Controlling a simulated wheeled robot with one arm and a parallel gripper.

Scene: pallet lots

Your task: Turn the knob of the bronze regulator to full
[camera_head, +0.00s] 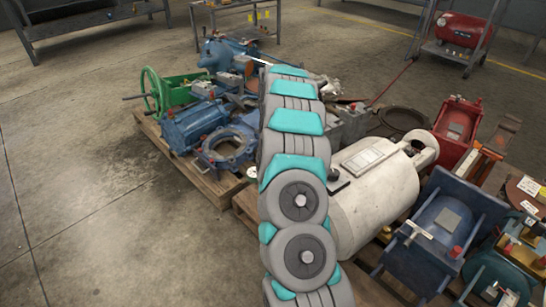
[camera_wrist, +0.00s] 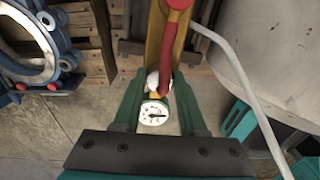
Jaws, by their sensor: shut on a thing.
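In the wrist view my gripper (camera_wrist: 160,76) has its two green fingers around part of a small fitting, which I take to be the bronze regulator (camera_wrist: 154,36). It shows a yellow-brown body, a curved red part (camera_wrist: 169,45) and a whitish piece between the fingertips. A round white gauge (camera_wrist: 153,113) with a dark needle sits between the fingers. The exact part gripped, and how far the knob is turned, I cannot tell.
A large off-white tank (camera_head: 375,198) stands right of my arm. Blue machine parts (camera_head: 195,125) and a green handwheel (camera_head: 153,93) crowd a wooden pallet (camera_head: 215,188) at left. Blue and red units (camera_head: 440,220) fill the right. The concrete floor at left is clear.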

